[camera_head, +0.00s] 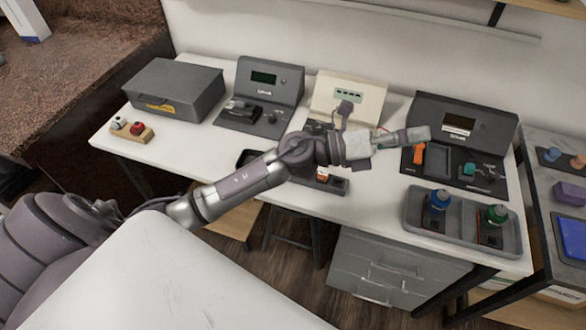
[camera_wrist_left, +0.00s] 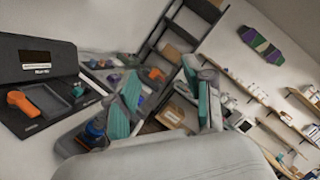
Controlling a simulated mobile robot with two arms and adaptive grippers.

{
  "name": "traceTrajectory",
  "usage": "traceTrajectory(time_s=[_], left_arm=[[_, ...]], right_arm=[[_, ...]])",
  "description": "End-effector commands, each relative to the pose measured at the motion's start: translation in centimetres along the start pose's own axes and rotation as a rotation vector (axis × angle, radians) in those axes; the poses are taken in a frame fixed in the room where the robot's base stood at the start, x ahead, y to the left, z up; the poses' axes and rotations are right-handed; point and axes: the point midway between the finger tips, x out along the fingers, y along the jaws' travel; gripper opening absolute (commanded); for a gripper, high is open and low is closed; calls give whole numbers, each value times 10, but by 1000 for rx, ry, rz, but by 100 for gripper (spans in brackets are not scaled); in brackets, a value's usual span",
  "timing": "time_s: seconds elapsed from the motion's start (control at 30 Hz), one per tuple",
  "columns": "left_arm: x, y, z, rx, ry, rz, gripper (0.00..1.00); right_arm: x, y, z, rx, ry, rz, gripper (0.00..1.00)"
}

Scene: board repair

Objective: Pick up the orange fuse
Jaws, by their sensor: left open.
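A small orange and white piece (camera_head: 322,176), which may be the orange fuse, shows in the head view just below my left forearm. It is in a dark tray (camera_head: 338,186) at the middle front of the white table, partly hidden by my arm. My left gripper (camera_head: 404,137) is open, reaching right above the table, apart from that piece and to its upper right. In the left wrist view the open gripper (camera_wrist_left: 166,105) has teal finger pads with nothing between them. My right gripper is not in view.
A dark device (camera_head: 463,120) with an orange lever (camera_head: 419,153) stands beyond the gripper. A grey tray (camera_head: 413,222) holds blue- and green-topped items. A cream device (camera_head: 348,92), another dark device (camera_head: 270,78) and a grey box (camera_head: 178,85) line the back.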

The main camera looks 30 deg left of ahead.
Motion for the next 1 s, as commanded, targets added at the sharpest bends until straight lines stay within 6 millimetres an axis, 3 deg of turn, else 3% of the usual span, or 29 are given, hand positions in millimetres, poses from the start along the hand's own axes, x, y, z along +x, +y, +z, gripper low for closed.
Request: traceTrajectory(time_s=[0.07,0.13,0.23,0.33,0.4,0.5,0.6,0.7,1.0], left_arm=[[0,6,-20,255,258,-10,52],[-12,23,-35,455,493,6,52],[-51,61,-37,695,837,74,52],[-106,99,-12,859,1169,190,52],[-146,116,15,918,1373,284,52],[-196,125,53,938,1595,410,52],[-229,124,80,922,1731,498,52],[-245,123,91,905,1794,539,52],[-258,161,62,897,1807,542,52]], right_arm=[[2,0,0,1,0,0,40],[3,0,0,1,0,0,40],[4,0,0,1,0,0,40],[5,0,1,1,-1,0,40],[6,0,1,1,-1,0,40],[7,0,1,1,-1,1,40],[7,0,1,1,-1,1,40],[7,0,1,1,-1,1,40],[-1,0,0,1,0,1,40]])
